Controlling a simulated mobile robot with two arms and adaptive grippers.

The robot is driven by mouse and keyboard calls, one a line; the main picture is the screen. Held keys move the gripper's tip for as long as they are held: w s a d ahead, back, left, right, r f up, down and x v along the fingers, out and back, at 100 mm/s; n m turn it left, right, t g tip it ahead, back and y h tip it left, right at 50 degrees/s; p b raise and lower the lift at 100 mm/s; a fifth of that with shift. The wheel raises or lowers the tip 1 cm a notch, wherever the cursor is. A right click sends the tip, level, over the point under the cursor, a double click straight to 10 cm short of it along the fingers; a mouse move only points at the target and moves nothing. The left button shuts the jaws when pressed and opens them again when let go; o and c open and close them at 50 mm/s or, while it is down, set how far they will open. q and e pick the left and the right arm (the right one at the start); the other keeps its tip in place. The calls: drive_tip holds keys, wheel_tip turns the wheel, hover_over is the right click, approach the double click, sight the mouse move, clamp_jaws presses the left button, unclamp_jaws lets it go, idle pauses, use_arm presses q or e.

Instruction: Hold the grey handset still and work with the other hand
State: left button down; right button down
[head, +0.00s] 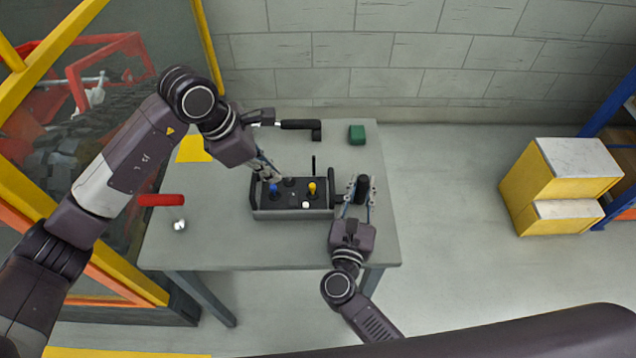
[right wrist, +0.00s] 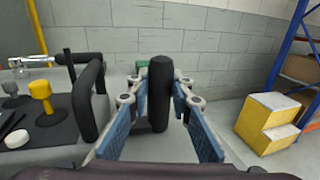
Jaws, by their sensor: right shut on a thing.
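The grey handset (head: 292,214) lies on the grey table, with a black top and black guard bars at its ends. It carries a blue lever (head: 274,188), a yellow lever (head: 312,188) and a white button (head: 306,205). My right gripper (head: 359,188), at its right end, is shut on a black upright cylinder (right wrist: 159,95); whether this is joined to the handset I cannot tell. My left gripper (head: 273,175) is over the handset's left part, close to the blue lever; its fingertips are too small to judge. The yellow lever also shows in the right wrist view (right wrist: 40,92).
On the table (head: 215,245) lie a red handle (head: 161,200), a small shiny piece (head: 179,225), a black-handled tool (head: 300,125), a green block (head: 357,134) and a yellow sheet (head: 193,150). Yellow steps (head: 535,185) stand at right. The table's front is clear.

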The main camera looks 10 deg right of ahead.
use_arm(q)
drive_tip(key=a+r+n+h, duration=0.1)
drive_tip(key=n, duration=1)
drive_tip(key=a+r+n+h, duration=0.1)
drive_tip(key=a+n+h, duration=0.1)
drive_tip(key=n, duration=0.9)
drive_tip(key=a+n+g+h, duration=0.1)
drive_tip(key=n, duration=1)
drive_tip(key=shift+w+a+r+h, duration=0.3)
drive_tip(key=shift+a+r+h, duration=0.05)
drive_tip(key=shift+r+h, duration=0.05)
hover_over(293, 199)
drive_tip(key=a, duration=0.2)
drive_tip(key=f, duration=0.6)
drive_tip(key=shift+w+d+f, duration=0.1)
drive_tip(key=shift+w+f, duration=0.25)
drive_tip(key=f, duration=0.3)
drive_tip(key=shift+w+d+f, duration=0.1)
drive_tip(key=shift+w+f, duration=0.2)
drive_tip(key=shift+f, duration=0.35)
